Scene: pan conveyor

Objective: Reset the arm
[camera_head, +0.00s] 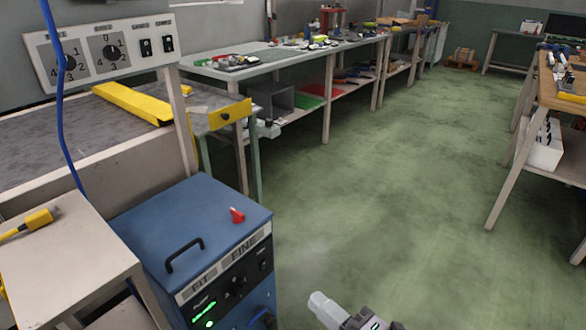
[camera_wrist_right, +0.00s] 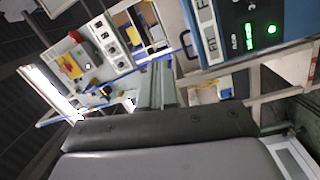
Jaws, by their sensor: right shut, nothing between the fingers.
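My right gripper (camera_head: 322,303) shows at the bottom middle of the head view, with a pale fingertip pointing up and left. It is over the green floor, just right of the blue machine box, and holds nothing. In the right wrist view its two grey fingers (camera_wrist_right: 160,85) are together in the middle, with the dark gripper body below. My left gripper is in neither view.
A blue box (camera_head: 190,225) with a black handle and a red piece (camera_head: 237,215) stands close by. Left are a beige table (camera_head: 60,250) and the conveyor (camera_head: 60,135) with its switch panel (camera_head: 105,50). A workbench (camera_head: 280,55) stands behind. Floor (camera_head: 390,170) to the right is clear.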

